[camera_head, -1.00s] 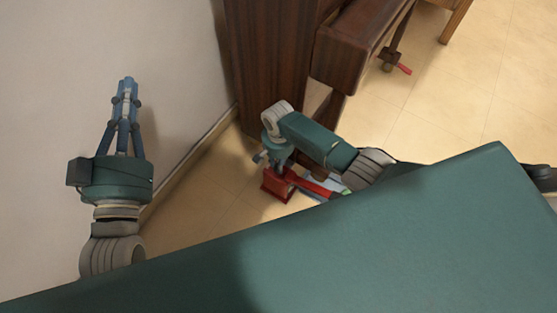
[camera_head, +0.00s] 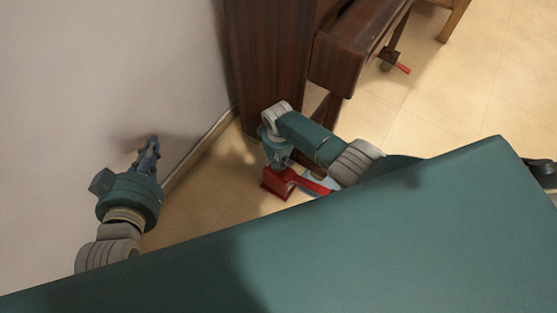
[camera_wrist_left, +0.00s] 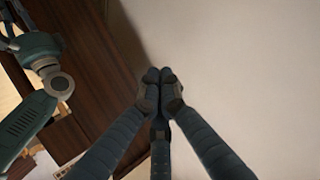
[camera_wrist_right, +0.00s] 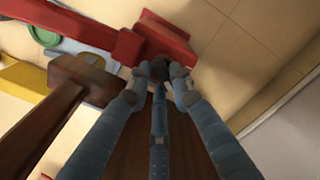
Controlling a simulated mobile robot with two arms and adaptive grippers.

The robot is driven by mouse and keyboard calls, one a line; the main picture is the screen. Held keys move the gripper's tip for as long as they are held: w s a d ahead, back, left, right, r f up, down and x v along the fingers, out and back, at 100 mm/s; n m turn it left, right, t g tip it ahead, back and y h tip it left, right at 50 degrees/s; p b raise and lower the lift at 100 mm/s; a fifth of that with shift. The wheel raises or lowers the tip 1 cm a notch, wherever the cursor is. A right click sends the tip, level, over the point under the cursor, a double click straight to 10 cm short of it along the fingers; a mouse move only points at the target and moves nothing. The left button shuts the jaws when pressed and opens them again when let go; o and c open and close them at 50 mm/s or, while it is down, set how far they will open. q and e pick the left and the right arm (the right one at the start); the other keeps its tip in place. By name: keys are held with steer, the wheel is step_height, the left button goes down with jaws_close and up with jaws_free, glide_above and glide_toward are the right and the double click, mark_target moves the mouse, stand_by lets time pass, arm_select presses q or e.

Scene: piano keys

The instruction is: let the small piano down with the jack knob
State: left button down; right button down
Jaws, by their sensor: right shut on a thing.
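The small piano is dark brown wood; its tall side (camera_head: 272,65) stands against the wall in the head view. A red jack (camera_head: 276,184) sits on the floor at its foot, and it also shows at the top of the right wrist view (camera_wrist_right: 165,38). My right gripper (camera_wrist_right: 160,75) is at the jack, shut on a small dark piece that looks like the jack knob; the fingers hide most of it. My left gripper (camera_head: 152,145) is by the wall, away from the piano, with its fingertips together and empty in the left wrist view (camera_wrist_left: 154,76).
The wall (camera_head: 110,80) is close beside my left gripper. A wooden leg (camera_wrist_right: 45,125) and a yellow piece (camera_wrist_right: 22,80) are near the jack. The tiled floor (camera_head: 450,110) is open at the right.

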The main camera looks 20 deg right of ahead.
steer(key=n, duration=0.5)
steer(key=shift+w+a+n, duration=0.1)
steer(key=shift+n, duration=0.3)
stand_by(0.4)
steer(key=c, duration=1.5)
jaws_free()
steer(key=shift+r, duration=6)
